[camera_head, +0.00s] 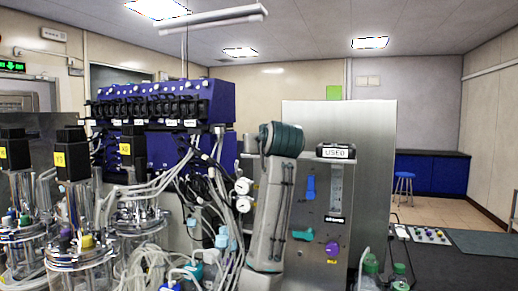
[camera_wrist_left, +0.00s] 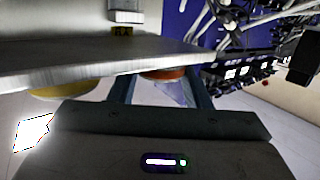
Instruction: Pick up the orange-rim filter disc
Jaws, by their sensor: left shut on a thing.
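In the left wrist view, the orange-rim filter disc (camera_wrist_left: 166,74) has an orange edge and a pale body tapering below it. It sits between the two dark fingers of my left gripper (camera_wrist_left: 160,86), which is shut on it. A metal shelf plate (camera_wrist_left: 90,62) crosses in front and hides part of the disc and the fingertips. I cannot tell whether the disc still touches a support. In the head view my left gripper is not visible; my arm stands in the middle. My right gripper is in neither view.
A yellow-rim disc (camera_wrist_left: 65,92) is beside the left finger, partly behind the plate. In the head view a box labelled USED (camera_head: 336,151) is on a steel cabinet (camera_head: 372,185). Tubing (camera_head: 160,190) and glass vessels (camera_head: 80,270) crowd the left. A dark bench (camera_head: 485,250) is at right.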

